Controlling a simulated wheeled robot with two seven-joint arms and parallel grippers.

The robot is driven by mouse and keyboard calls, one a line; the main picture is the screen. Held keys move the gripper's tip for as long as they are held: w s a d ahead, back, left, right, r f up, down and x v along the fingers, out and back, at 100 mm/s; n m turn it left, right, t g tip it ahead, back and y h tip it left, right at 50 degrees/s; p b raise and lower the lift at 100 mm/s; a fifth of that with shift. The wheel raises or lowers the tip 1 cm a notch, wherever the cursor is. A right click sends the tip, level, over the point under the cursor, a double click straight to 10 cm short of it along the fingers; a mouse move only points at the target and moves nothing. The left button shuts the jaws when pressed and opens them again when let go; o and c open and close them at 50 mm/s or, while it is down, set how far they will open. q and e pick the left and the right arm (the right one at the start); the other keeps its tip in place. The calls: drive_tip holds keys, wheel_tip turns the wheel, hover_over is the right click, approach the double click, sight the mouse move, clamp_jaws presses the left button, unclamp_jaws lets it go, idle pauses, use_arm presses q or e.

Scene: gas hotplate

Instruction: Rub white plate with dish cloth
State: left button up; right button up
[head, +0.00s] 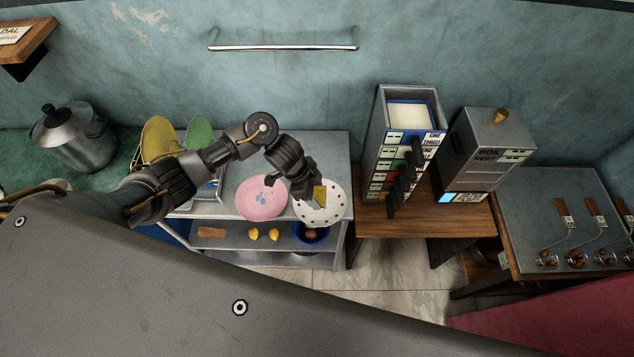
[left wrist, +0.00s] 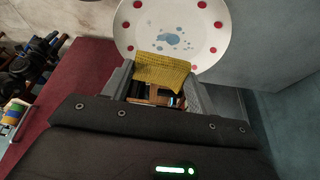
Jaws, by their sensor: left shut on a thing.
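The white plate (head: 331,207) with red dots lies on the metal table at its right end. In the left wrist view the white plate (left wrist: 207,27) shows a blue-grey stain near its middle. My left gripper (head: 314,193) is over the left part of the plate. It is shut on a yellow dish cloth (head: 320,196), which also shows between the fingers in the left wrist view (left wrist: 162,71). The cloth overlaps the plate's near edge in that view; I cannot tell whether they touch. My right gripper is not in view.
A pink plate (head: 262,197) with blue stains lies just left of the white plate. Yellow (head: 158,139) and green (head: 199,134) plates stand in a rack. A lower shelf (head: 278,238) holds a blue bowl (head: 311,233) and yellow items. A tall labelled dispenser (head: 407,140) stands to the right.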

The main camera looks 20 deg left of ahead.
use_arm(q)
drive_tip(key=shift+r+p, duration=0.55)
drive_tip(key=shift+r, duration=0.65)
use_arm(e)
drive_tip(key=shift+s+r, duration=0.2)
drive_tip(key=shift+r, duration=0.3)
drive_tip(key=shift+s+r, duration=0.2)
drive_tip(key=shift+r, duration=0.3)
use_arm(q)
drive_tip(key=w+a+r+n+b, duration=0.25)
drive_tip(key=w+r+b, duration=0.25)
drive_tip(key=r+b, duration=0.35)
drive_tip(key=s+a+r+n+t+y+b, duration=0.1)
drive_tip(key=s+a+r+n+b, duration=0.2)
drive_tip(key=s+a+r+b, duration=0.1)
drive_tip(key=s+a+b, duration=0.1)
drive_tip(key=s+a, duration=0.1)
drive_tip(key=s, duration=0.1)
drive_tip(key=shift+s+a+r+t+b, duration=0.25)
drive_tip(key=shift+s+a+t+b, duration=0.05)
drive_tip(key=shift+s+t, duration=0.1)
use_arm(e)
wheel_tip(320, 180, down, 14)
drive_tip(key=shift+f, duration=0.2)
